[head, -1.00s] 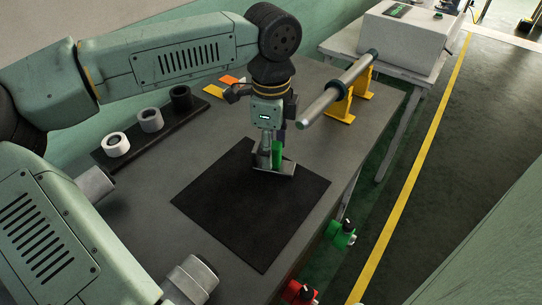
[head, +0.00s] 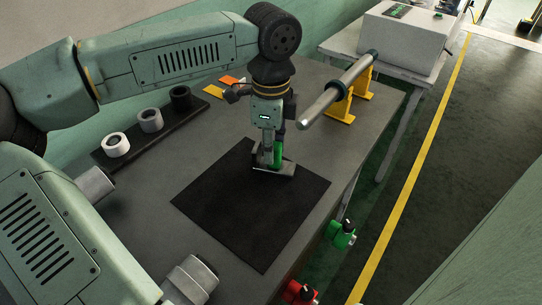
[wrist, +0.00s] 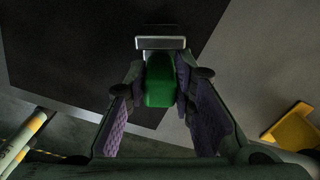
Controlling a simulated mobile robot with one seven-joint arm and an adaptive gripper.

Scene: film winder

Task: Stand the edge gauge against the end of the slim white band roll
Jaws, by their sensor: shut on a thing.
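The edge gauge has a green grip block (head: 277,152) and a flat grey metal foot (head: 284,171). It stands on the dark mat at its far corner. In the wrist view its green block (wrist: 160,82) lies between the purple finger pads, with a metal plate (wrist: 160,43) beyond. My gripper (head: 271,155) points down and is shut on the green block. The slim white band roll (head: 116,145) appears to be the white ring at the near end of the black rack, well left of my gripper. Its hidden end cannot be seen.
A grey roll (head: 150,120) and a black roll (head: 181,98) share the black rack (head: 163,138). A metal shaft on yellow stands (head: 341,107) is right of my gripper. Orange and yellow cards (head: 214,91) lie behind. Most of the dark mat (head: 245,215) is clear.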

